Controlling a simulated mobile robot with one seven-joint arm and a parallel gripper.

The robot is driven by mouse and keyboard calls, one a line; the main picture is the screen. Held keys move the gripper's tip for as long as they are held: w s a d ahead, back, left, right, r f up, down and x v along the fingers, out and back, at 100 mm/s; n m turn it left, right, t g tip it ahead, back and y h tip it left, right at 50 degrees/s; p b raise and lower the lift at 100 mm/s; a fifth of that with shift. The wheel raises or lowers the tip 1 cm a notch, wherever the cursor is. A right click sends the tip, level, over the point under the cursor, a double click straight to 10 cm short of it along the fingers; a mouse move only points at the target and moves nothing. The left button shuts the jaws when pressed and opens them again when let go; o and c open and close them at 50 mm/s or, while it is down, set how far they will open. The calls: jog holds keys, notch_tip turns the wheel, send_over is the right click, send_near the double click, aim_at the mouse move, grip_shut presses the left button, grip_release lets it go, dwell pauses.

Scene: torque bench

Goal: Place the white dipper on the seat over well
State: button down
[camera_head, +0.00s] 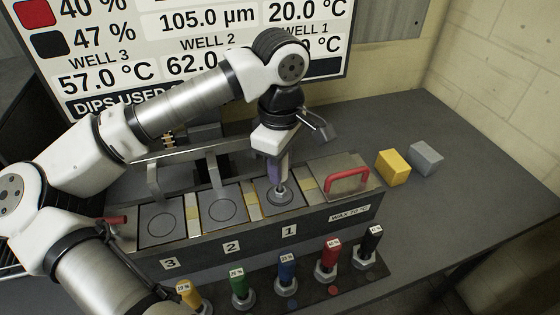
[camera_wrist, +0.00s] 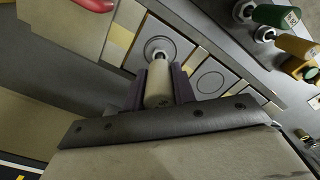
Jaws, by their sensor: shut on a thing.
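My gripper (camera_head: 279,172) is above well 1 of the wax bath, pointing down, its dark purple fingers shut on the white dipper. In the wrist view the dipper's pale handle (camera_wrist: 158,85) sits between my fingers (camera_wrist: 157,90). Its grey round foot (camera_head: 281,195) is over the ringed seat of well 1 (camera_wrist: 172,47), roughly centred in the head view. I cannot tell whether the foot touches the seat. The seats of well 2 (camera_head: 224,211) and well 3 (camera_head: 162,228) are bare, each with a ring.
A lid with a red handle (camera_head: 347,180) lies right of well 1. A yellow block (camera_head: 392,168) and a grey block (camera_head: 426,158) stand on the bench beyond. Yellow, green (camera_head: 238,283), blue, red and black dippers stand in a front rack. The right bench is clear.

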jog(key=shift+f+b, duration=0.2)
jog(key=shift+b, duration=0.15)
jog(key=c, duration=1.1)
grip_release()
jog(key=shift+r, duration=0.1)
jog(key=shift+c, duration=0.2)
jog(key=shift+r, duration=0.15)
notch_tip(320, 180, up, 12)
jog(key=shift+r, duration=0.1)
